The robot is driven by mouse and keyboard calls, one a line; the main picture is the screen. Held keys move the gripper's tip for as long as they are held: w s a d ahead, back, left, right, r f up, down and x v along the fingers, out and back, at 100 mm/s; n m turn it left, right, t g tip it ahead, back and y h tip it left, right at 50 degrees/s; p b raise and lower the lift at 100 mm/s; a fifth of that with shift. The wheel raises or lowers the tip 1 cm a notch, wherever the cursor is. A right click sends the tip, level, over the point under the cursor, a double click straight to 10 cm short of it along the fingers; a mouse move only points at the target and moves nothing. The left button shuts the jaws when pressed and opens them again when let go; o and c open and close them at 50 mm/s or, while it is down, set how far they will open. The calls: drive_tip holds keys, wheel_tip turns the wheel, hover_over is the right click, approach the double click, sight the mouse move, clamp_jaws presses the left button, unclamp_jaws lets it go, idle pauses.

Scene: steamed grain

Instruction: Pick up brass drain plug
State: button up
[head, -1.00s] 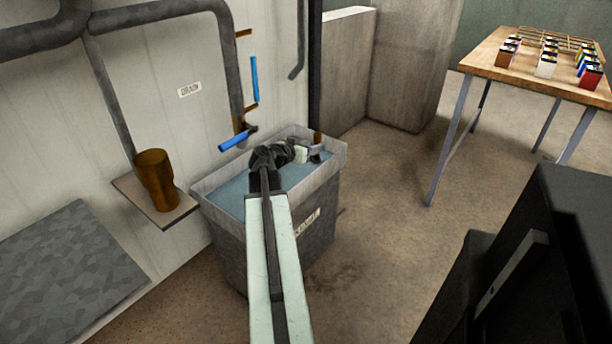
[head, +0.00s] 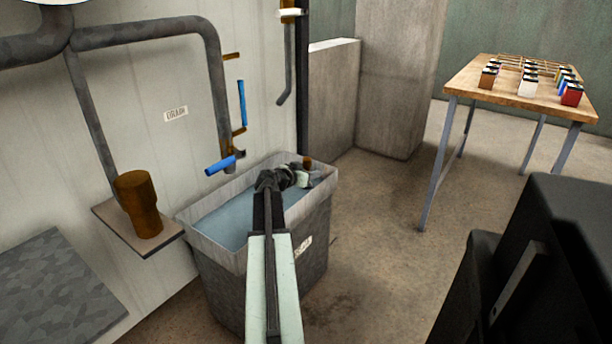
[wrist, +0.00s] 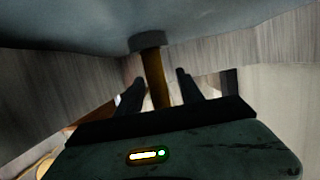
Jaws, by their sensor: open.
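My gripper (head: 302,180) reaches over the right end of the grey tub (head: 205,252), which holds blue-grey water. A small brass-brown piece (head: 308,162), which looks like the brass drain plug, shows just beyond the fingers in the head view. In the wrist view, its brass stem (wrist: 156,75), with a dark grey disc at its far end, lies between the two open fingers of my gripper (wrist: 158,82). Gaps seem to show at both sides of the stem. The lower part of the stem is hidden behind the gripper body.
A larger brown cylinder (head: 138,205) stands on a small wall shelf (head: 165,243) left of the tub. Grey pipes with blue handles (head: 221,165) run on the wall behind. A wooden table (head: 470,86) with small coloured boxes stands at the right. The floor between is clear.

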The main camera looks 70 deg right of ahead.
drive_tip(key=shift+d+f, duration=0.2)
drive_tip(key=shift+d, duration=0.15)
drive_tip(key=shift+s, duration=0.1)
clamp_jaws()
idle(1.1)
